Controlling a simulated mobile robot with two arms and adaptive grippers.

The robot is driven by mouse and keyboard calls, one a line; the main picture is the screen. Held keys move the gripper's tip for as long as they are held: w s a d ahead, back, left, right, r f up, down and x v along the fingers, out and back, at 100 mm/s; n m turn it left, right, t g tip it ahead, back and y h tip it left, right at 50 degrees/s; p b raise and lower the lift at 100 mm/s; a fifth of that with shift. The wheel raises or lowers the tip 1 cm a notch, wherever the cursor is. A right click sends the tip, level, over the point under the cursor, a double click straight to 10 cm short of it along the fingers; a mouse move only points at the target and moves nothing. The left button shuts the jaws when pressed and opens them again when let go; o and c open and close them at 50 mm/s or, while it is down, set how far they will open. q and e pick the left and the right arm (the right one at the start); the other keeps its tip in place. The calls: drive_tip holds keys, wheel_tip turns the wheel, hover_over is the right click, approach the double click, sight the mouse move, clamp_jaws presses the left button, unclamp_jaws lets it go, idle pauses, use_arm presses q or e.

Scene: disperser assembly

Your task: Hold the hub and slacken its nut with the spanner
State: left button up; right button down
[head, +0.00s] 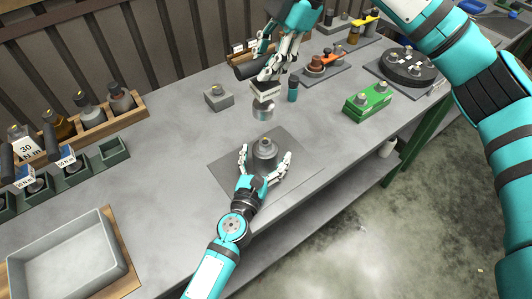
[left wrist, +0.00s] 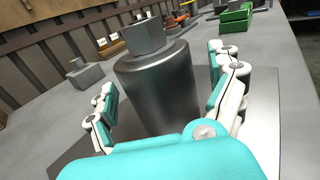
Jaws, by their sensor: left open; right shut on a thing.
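The hub (head: 264,155), a dark grey cylinder, stands upright on a dark mat at the bench's front edge. It also fills the middle of the left wrist view (left wrist: 160,85), with the lighter grey nut (left wrist: 143,36) on top. My left gripper (head: 266,162) is open, its fingers on either side of the hub, with gaps visible in the wrist view. My right gripper (head: 267,82) is shut on the spanner (head: 245,71), whose dark handle points left. A metal socket-like end (head: 264,111) hangs above the hub, apart from it. The fingers hide part of the spanner.
A grey block (head: 218,97) stands behind the hub; a teal-capped bottle (head: 292,90) is near the right gripper. A green block (head: 367,100) and a round dark fixture (head: 407,66) are right. A tray (head: 122,262) and bottle rack (head: 110,127) are left.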

use_arm(q)
drive_tip(key=shift+w+d, duration=0.1)
drive_tip(key=shift+w, duration=0.25)
drive_tip(key=c, duration=0.3)
idle(0.7)
drive_tip(key=shift+c, duration=0.2)
drive_tip(key=c, duration=1.4)
